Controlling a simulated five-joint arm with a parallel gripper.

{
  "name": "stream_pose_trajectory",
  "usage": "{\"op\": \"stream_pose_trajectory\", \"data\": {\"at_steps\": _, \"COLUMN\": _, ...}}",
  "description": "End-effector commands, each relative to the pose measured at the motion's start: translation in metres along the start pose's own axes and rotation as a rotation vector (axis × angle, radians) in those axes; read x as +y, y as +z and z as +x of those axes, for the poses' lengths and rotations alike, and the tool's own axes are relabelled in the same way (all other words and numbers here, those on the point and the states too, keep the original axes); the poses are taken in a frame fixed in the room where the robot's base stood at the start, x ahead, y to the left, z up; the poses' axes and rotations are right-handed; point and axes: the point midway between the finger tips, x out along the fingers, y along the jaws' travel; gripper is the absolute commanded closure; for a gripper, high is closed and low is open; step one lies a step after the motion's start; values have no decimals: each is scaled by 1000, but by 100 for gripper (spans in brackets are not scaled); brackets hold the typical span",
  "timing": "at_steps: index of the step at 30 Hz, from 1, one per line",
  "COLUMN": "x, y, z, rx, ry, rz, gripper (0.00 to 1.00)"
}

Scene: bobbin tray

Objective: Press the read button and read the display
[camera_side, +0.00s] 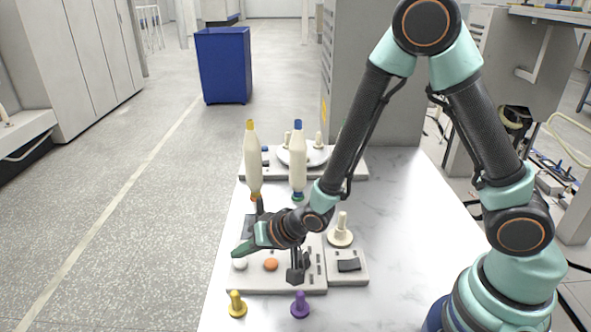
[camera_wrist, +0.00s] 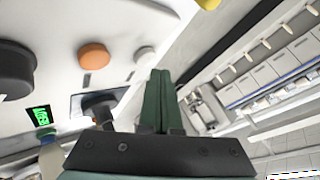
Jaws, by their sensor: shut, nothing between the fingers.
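The control panel (camera_side: 290,284) lies on the white table and carries a white button (camera_side: 239,264) and an orange button (camera_side: 271,264). In the wrist view are the orange button (camera_wrist: 94,56), the white button (camera_wrist: 145,54) and a small display (camera_wrist: 39,116) with lit green characters on black, too tilted and small to read. No label shows which is the read button. My gripper (camera_side: 238,254) is shut and empty, its green fingers pointing toward the white button. In the wrist view my fingertips (camera_wrist: 160,72) appear close by this button; I cannot tell whether they touch.
White bobbins with a yellow top (camera_side: 252,160) and a blue top (camera_side: 298,158) stand behind the panel. A yellow peg (camera_side: 237,304) and a purple peg (camera_side: 300,305) stand in front. A cream peg (camera_side: 341,232) stands at right. The table's right side is clear.

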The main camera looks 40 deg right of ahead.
Motion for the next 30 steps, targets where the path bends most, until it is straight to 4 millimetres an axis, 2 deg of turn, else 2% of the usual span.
{"op": "stream_pose_trajectory", "data": {"at_steps": 30, "x": 6, "y": 5, "z": 8, "rx": 1, "ry": 1, "rz": 0, "gripper": 100}}
